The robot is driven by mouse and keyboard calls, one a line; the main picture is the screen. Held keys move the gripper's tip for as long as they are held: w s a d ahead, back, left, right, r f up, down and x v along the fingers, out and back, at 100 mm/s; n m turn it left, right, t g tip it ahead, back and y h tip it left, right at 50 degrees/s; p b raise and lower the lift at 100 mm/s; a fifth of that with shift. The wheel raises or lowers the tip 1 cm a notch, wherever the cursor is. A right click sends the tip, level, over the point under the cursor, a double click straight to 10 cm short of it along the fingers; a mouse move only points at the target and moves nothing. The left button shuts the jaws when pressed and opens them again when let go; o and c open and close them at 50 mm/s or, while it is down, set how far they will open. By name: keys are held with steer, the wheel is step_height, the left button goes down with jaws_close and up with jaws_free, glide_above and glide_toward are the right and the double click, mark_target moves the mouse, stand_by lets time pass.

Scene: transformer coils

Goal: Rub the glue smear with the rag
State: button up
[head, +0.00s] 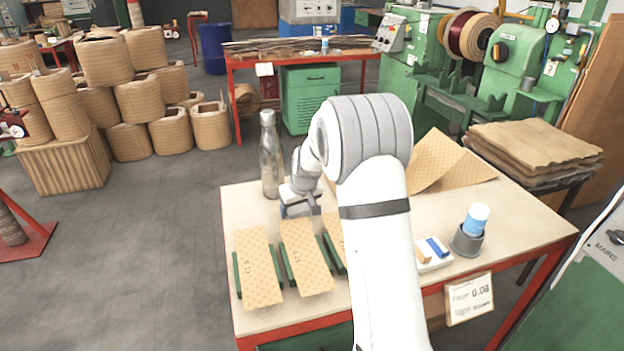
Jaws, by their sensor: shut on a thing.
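My gripper (300,208) is low over the back left of the workbench (520,232), behind the patterned tan boards. It is shut on a small bluish thing, which I take for the rag; only a little shows at the jaws, and I cannot tell whether it touches the bench. A left board (258,268) and a middle board (306,258) lie flat between dark green strips, each with a small faint mark. I cannot tell whether either mark is the glue smear. A third board (336,234) is mostly hidden behind my arm.
A glass bottle (270,160) stands close behind my gripper. A white tray (436,264) with a blue block and a tan block, and a grey cup (466,241) holding a blue-and-white cylinder, are at right. Bent patterned sheets (440,160) lie at the back.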

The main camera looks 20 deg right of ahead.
steer(key=shift+a+p, duration=0.5)
steer(key=shift+a, duration=1.1)
steer(key=shift+d+f, duration=0.1)
steer(key=shift+d, duration=0.25)
steer(key=shift+d+b, duration=1.15)
steer(key=shift+d, duration=2.05)
step_height(320, 180, up, 4)
steer(key=shift+d+p, duration=0.15)
steer(key=shift+p, duration=0.75)
steer(key=shift+r+p, duration=1.2)
steer(key=shift+r, duration=1)
